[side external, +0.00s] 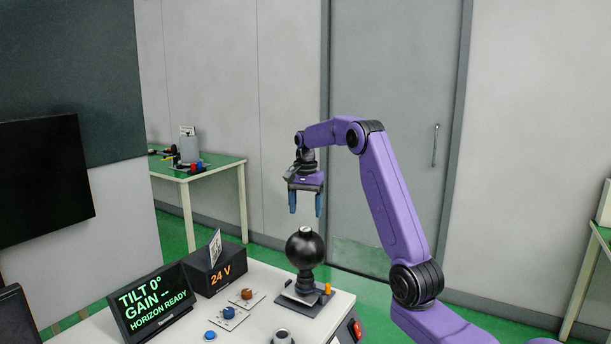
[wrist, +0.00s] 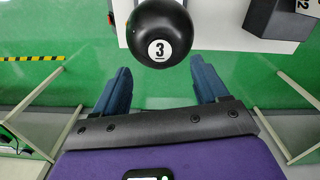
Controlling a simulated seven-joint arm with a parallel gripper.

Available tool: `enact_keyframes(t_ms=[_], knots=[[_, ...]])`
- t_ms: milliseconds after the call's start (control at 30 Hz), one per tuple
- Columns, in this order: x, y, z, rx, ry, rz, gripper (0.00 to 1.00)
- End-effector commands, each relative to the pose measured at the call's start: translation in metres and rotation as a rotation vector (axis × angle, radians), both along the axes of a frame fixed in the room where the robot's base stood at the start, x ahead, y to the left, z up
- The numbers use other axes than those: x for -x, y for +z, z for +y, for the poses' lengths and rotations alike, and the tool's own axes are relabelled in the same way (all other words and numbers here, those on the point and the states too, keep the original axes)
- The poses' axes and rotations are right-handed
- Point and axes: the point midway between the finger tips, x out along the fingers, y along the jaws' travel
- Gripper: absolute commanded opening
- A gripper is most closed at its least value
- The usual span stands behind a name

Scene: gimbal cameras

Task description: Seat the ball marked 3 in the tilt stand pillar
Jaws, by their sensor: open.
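A glossy black ball (side external: 306,249) sits on top of a dark stand (side external: 303,291) on the white table, with a light round patch on its top. In the wrist view the ball (wrist: 160,33) shows a white disc with an underlined 3. The ball hides its support from above, so I cannot tell how it is held there. My gripper (side external: 306,205) is open and empty, pointing down above the ball with a gap between. In the wrist view its two blue fingers (wrist: 158,88) stand apart, the ball near the top edge between them.
A display (side external: 151,303) reads "TILT 0°, GAIN --, HORIZON READY". A black "24 V" box (side external: 215,269), small knobs (side external: 228,313) and a grey cylindrical piece (side external: 283,337), cut off by the frame, share the table. A red switch (side external: 356,330) is on its edge.

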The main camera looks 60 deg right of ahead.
Motion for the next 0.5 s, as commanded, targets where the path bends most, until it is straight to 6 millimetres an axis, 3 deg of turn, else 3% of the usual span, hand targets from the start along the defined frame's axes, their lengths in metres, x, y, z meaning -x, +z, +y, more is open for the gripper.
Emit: enact_keyframes(t_ms=[200,500], knots=[[-0.001,0.047,0.0,0.003,0.001,-0.005,0.73],[-0.001,0.093,0.0,0.002,0.001,-0.004,0.73]])
